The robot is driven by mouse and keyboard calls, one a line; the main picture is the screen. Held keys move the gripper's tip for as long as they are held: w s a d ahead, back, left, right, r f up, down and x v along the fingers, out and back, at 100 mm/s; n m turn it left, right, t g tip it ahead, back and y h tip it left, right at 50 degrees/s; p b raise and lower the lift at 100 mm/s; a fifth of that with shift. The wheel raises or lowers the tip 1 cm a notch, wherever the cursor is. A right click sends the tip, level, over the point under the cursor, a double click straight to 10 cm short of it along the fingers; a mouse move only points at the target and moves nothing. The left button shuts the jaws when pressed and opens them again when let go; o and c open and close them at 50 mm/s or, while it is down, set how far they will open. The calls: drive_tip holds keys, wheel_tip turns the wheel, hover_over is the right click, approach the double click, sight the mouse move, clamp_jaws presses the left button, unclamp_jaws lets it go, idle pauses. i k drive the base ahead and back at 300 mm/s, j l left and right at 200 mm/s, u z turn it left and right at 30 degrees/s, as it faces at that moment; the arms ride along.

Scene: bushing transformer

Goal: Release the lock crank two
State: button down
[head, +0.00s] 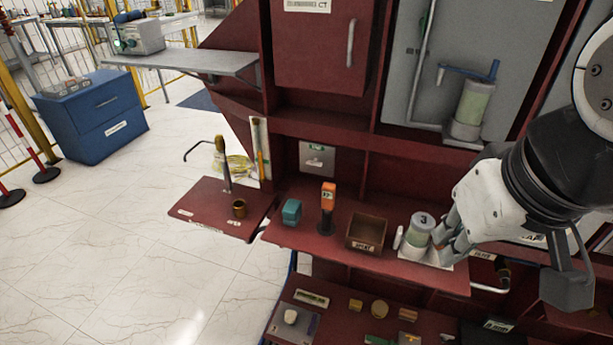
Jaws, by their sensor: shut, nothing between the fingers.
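My gripper (443,246) comes in from the right. Its fingers are shut and empty, just right of a pale grey-green cylinder (420,228) marked 3 on the red shelf. Whether they touch it I cannot tell. No part is readable as lock crank two. A blue crank-like handle (468,72) sits on a pale green cylinder (472,105) in the grey cabinet at the upper right. A dark bent rod (200,147) with an upright brown-topped handle (222,160) stands on the red side shelf at the left.
The red shelf (340,250) also holds a teal block (291,212), an orange-topped tool (328,207) and an open brown box (367,232). A lower red shelf (340,318) carries several small parts. A grey ledge (190,62) juts out at the upper left.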

sight(309, 328)
drive_tip(key=l+u, duration=0.65)
drive_tip(key=k, duration=0.7)
drive_tip(key=l, duration=0.1)
